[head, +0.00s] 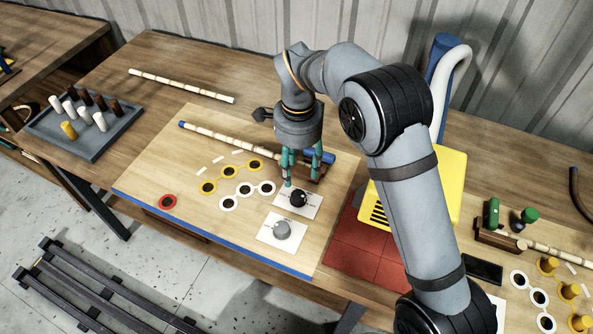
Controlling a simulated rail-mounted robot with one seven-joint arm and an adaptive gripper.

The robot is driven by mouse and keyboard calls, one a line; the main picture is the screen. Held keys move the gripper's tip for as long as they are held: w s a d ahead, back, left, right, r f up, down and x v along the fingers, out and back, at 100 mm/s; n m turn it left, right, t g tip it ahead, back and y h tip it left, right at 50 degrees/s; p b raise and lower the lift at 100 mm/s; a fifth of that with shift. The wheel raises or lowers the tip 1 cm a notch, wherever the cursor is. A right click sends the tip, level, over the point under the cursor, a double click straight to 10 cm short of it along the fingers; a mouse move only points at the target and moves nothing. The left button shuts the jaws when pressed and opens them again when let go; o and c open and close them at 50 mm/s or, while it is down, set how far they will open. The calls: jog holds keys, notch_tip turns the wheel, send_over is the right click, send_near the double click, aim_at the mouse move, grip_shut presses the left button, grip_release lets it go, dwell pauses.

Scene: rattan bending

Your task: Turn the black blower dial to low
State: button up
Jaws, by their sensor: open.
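The black blower dial (298,198) sits on a white card on the light wooden board (150,184), near the middle of the view. A grey dial (281,230) sits on a second white card just in front of it. My gripper (302,183) points down at the black dial, with its teal fingers apart. The left fingertip is close to the dial's left edge and the right one is behind and to its right. I cannot tell whether either finger touches the dial. The small print on the cards is too small to read.
A rattan pole (222,138) with blue ends lies behind my gripper. A yellow machine (437,187) with a white hose and red tiles (355,252) stand to the right. Yellow, white and red rings lie on the board. A grey peg tray (88,142) is at the left.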

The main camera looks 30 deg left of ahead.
aim_at(298, 194)
jog(key=f, duration=0.2)
jog(key=f+p, duration=0.1)
jog(key=f, duration=0.1)
jog(key=shift+d, duration=0.4)
jog(key=f, duration=0.2)
jog(key=a+f, duration=0.1)
jog(key=f, duration=0.1)
jog(key=shift+f+p, duration=0.35)
jog(key=shift+p, duration=0.05)
jog(key=shift+d+f, duration=0.2)
jog(key=shift+f, duration=0.35)
jog(key=shift+a+f, duration=0.1)
jog(key=shift+f, duration=0.15)
jog(key=shift+c, duration=0.8)
jog(key=c, duration=1)
